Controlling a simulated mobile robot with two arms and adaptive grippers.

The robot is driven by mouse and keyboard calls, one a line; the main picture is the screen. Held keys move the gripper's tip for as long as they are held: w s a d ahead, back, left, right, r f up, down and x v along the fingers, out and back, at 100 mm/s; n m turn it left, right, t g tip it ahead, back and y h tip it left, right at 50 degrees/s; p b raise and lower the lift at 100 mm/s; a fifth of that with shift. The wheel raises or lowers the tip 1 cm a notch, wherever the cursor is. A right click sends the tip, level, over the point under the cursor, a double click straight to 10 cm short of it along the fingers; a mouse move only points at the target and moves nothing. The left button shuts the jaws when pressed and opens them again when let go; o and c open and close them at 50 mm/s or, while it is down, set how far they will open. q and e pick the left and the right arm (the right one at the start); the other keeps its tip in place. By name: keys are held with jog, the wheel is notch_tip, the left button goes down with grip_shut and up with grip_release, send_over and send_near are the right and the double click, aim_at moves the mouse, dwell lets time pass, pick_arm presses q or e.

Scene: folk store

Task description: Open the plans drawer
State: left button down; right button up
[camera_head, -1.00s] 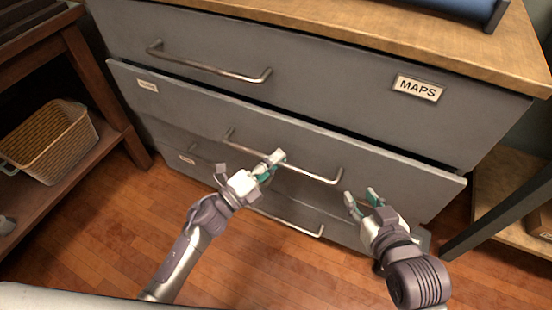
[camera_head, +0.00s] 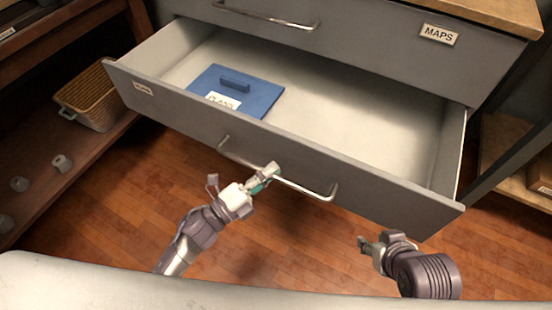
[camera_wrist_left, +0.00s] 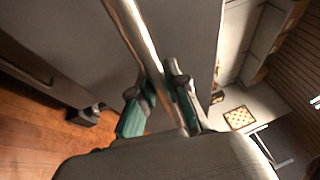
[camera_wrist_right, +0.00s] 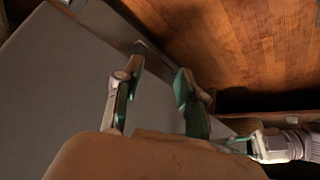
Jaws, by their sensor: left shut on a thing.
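The plans drawer (camera_head: 330,172) is a grey drawer below the MAPS drawer, pulled well out. Its long metal handle (camera_head: 310,190) runs across the front. A blue folder-like item (camera_head: 262,95) with a white label lies inside at the left. My left gripper (camera_head: 268,174) is shut on the handle near its middle; in the left wrist view the handle bar (camera_wrist_left: 150,62) passes between its fingers. My right gripper (camera_head: 364,244) is off the front at the right, touching nothing. In the right wrist view its fingers (camera_wrist_right: 152,95) are apart and empty.
The MAPS drawer (camera_head: 370,45) above is shut. A wooden shelf (camera_head: 60,160) with a wicker basket (camera_head: 92,100) stands at the left. A table leg and low shelf (camera_head: 510,160) are at the right. The wooden floor in front is clear.

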pick_arm(q)
jog(key=s+a, duration=0.3)
jog(key=s, duration=0.4)
jog(key=shift+p, duration=0.45)
pick_arm(e)
jog(key=s+g, duration=0.1)
jog(key=s, duration=0.1)
jog(key=s+d+g, duration=0.1)
jog(key=s+f, duration=0.1)
jog(key=s, duration=0.1)
jog(key=shift+s+d+f+g+h, duration=0.1)
jog(key=shift+s+d+g+h, duration=0.1)
jog(key=shift+s+g+h, duration=0.15)
pick_arm(q)
jog(key=c, duration=1.2)
grip_release()
jog(key=shift+o, duration=0.2)
pick_arm(e)
jog(key=shift+w, duration=0.1)
pick_arm(q)
jog(key=v, duration=1.2)
jog(key=shift+s+a+f, duration=0.1)
jog(key=shift+f, duration=0.05)
pick_arm(e)
jog(key=shift+a, duration=0.1)
